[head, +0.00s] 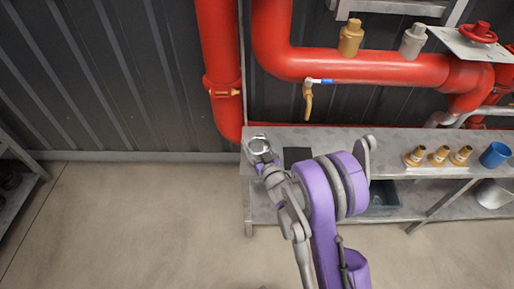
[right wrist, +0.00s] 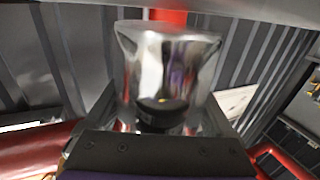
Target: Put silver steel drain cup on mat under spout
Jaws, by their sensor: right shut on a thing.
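The silver steel drain cup (head: 259,145) is at the left end of the grey bench in the head view. My right gripper (head: 262,159) is shut on it. In the right wrist view the shiny cup (right wrist: 165,65) fills the middle, between the fingers. I cannot tell whether it touches the bench top. The dark mat (head: 296,155) lies on the bench just right of the cup, partly hidden by my purple arm. The brass spout (head: 308,100) with a blue handle hangs from the red pipe, above and behind the mat. My left gripper is not in view.
The bench (head: 400,173) runs to the right. It carries several brass fittings (head: 438,155) and a blue cup (head: 495,155). A dark bin (head: 384,198) stands on its lower shelf. Red pipes (head: 350,66) run behind. The floor (head: 140,220) at left is clear.

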